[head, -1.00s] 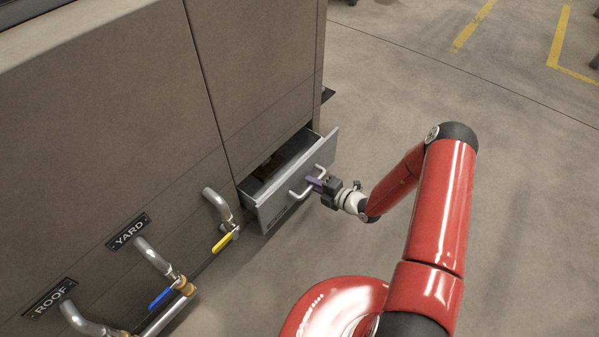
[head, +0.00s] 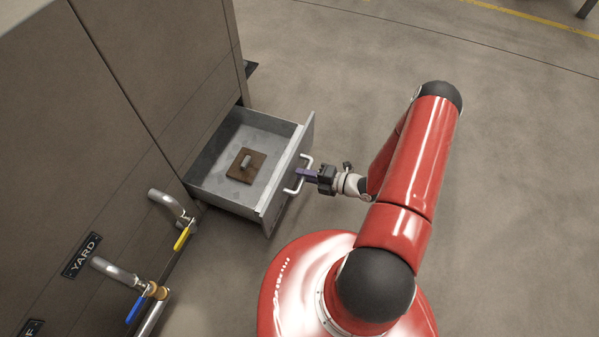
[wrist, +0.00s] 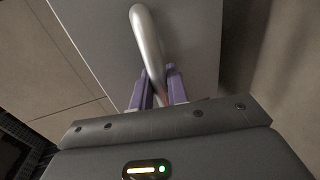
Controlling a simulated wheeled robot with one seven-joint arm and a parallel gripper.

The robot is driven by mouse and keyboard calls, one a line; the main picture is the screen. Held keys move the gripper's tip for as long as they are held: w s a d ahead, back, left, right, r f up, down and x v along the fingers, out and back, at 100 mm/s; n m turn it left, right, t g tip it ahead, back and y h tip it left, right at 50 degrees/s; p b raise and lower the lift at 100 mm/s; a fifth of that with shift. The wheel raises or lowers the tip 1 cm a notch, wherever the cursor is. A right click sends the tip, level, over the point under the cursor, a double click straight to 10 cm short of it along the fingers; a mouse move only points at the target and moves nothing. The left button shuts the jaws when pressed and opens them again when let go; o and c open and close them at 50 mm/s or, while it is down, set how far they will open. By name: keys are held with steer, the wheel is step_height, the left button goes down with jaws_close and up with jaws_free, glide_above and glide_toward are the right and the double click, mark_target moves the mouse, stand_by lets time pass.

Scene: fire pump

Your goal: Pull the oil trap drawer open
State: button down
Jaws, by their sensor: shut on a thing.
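The oil trap drawer (head: 214,182) is a grey metal drawer standing well out of the low front of the tan cabinet. Its inside shows, with a brown square plate (head: 246,166) bearing a small grey block on its floor. A silver bar handle (head: 304,170) is on the drawer's front; it also shows in the wrist view (wrist: 146,36). My gripper (head: 303,174) is shut on the handle, its purple fingers on either side of the bar in the wrist view (wrist: 160,88). The fingertips are partly hidden by the bar.
The tan cabinet (head: 150,70) fills the left. Pipes with a yellow lever (head: 182,238) and a blue lever (head: 136,308) jut out left of the drawer, near a YARD label (head: 82,255). The concrete floor (head: 520,170) to the right is clear.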

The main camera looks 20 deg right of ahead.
steer(key=c, duration=1.4)
jaws_free()
steer(key=shift+c, duration=0.2)
steer(key=shift+d, duration=0.1)
steer(key=v, duration=0.7)
steer(key=shift+s+d, duration=0.25)
